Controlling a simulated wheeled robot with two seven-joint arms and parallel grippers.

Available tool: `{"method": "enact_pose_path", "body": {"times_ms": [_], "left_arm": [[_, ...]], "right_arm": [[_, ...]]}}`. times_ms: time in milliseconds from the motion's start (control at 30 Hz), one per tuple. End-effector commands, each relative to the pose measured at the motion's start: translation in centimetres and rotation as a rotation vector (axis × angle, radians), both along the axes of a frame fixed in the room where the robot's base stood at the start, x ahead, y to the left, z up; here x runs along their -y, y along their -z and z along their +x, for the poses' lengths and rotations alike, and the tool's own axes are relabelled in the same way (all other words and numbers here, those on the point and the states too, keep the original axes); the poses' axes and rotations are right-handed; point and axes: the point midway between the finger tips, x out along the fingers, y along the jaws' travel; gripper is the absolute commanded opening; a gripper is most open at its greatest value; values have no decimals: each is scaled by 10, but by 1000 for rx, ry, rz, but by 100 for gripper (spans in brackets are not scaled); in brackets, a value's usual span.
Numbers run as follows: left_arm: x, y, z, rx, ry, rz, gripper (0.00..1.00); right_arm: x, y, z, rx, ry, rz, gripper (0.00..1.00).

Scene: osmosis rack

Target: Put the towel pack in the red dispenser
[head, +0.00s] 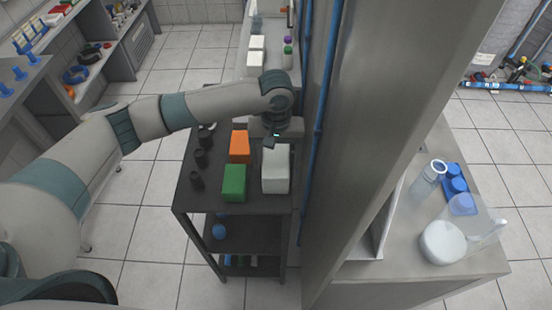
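A white block-shaped pack (275,170), which looks like the towel pack, stands on the top shelf of a dark cart (208,212), at its right side. My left arm reaches in from the left across the cart. My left gripper (270,142) points down at the far end of the white pack, close to it; whether they touch I cannot tell. Its fingers are small and partly hidden, so I cannot tell if they are open or shut. No red dispenser can be made out in this view. My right gripper is not in view.
An orange box (239,146) and a green box (234,182) stand left of the white pack, with several black cups (197,180) at the cart's left edge. A grey pillar (375,120) with blue pipes rises close on the right. A bench (415,275) with labware lies beyond it.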

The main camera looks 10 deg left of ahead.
Motion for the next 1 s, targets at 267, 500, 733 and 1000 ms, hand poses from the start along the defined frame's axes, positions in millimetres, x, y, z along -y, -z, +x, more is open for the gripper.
{"method": "enact_pose_path", "body": {"times_ms": [267, 500, 733, 1000], "left_arm": [[0, 0, 0, 0, 0, 0, 75], [0, -11, 1, 1, 0, -1, 75], [1, -43, 1, 3, 0, -3, 75], [0, -91, 2, 3, 0, -1, 75]], "right_arm": [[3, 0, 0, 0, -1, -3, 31], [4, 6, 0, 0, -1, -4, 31], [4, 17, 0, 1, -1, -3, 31], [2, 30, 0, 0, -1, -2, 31]]}}
